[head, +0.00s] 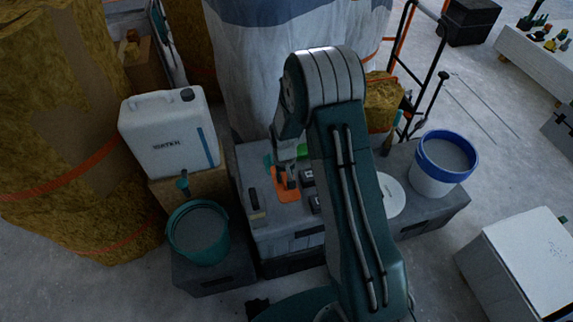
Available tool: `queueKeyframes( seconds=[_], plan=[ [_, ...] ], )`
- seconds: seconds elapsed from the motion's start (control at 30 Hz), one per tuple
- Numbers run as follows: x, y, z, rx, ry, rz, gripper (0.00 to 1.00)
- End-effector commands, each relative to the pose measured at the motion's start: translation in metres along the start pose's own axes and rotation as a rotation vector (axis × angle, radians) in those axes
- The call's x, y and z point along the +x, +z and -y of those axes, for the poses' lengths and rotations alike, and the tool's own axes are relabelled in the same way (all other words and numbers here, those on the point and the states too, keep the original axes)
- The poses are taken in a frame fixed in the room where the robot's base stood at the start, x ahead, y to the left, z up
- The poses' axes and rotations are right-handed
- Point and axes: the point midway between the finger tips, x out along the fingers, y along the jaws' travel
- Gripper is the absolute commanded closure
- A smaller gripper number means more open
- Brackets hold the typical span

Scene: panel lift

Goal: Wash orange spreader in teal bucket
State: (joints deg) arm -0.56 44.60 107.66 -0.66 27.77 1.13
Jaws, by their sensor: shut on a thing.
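The orange spreader (287,194) is at the grey work box (250,165), left of my arm. My gripper (287,181) points down at the spreader and is shut on it. The arm hides part of the contact, and I cannot tell whether the spreader still touches the box top. The teal bucket (198,244) stands to the left and nearer on a dark block, with grey liquid or fill inside its rim.
A white jerrycan (168,135) stands behind the teal bucket. A white bucket with a blue rim (440,165) and a white round lid (392,198) are right of my arm. Small dark items lie beside the spreader. A white-topped box (520,260) stands lower right.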

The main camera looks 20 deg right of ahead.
Motion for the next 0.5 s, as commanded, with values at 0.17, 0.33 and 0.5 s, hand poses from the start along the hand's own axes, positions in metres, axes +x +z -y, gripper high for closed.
queueKeyframes(
  seconds=[0.17,0.33,0.5],
  plan=[
    [0.012,0.002,0.001,-0.001,0.000,-0.001,1.00],
    [0.030,0.002,-0.003,0.001,-0.004,0.001,1.00],
    [0.052,0.002,-0.005,0.000,-0.006,0.001,1.00]
  ],
)
